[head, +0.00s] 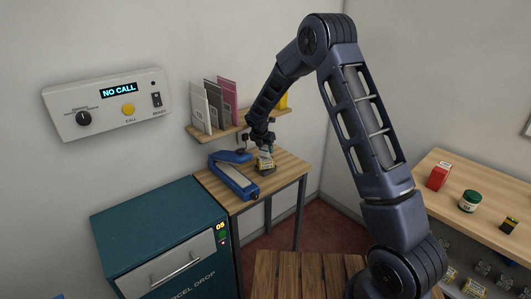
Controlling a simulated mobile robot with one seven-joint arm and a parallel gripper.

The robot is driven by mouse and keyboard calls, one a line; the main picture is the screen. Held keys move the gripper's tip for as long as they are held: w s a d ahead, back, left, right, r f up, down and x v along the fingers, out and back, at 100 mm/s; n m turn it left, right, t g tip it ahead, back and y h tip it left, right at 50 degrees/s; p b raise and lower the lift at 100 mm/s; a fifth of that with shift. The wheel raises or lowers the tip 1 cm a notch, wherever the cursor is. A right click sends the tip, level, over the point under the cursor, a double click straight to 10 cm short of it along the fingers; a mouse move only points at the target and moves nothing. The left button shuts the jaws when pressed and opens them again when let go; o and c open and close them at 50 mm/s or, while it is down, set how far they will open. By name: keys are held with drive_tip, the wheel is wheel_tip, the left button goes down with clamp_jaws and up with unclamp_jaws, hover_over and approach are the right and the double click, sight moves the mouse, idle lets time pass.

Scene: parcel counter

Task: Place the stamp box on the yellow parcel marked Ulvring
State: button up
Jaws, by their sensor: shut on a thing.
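My gripper (266,152) points down over the small wooden table and is shut on a small pale-yellow and dark box (266,168). The box is tiny in the head view; I cannot read any marking on it or tell whether it touches the tabletop. A yellow thing (283,101) stands at the right end of the wall shelf, partly hidden behind my arm. No Ulvring lettering is readable on it, so I cannot tell whether it is the parcel.
A blue tool (233,178) lies left of the gripper on the table (290,177). A wall shelf (200,131) holds upright cards. A teal parcel-drop cabinet (155,235) stands left. At right, a counter (445,180) carries a red box (439,176) and green jar (469,201).

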drive_tip(key=shift+f, duration=1.1)
drive_tip(key=shift+f, duration=0.1)
drive_tip(key=o, duration=1)
drive_tip(key=v, duration=1.2)
drive_tip(key=shift+d+r, duration=0.1)
drive_tip(key=shift+r, duration=0.1)
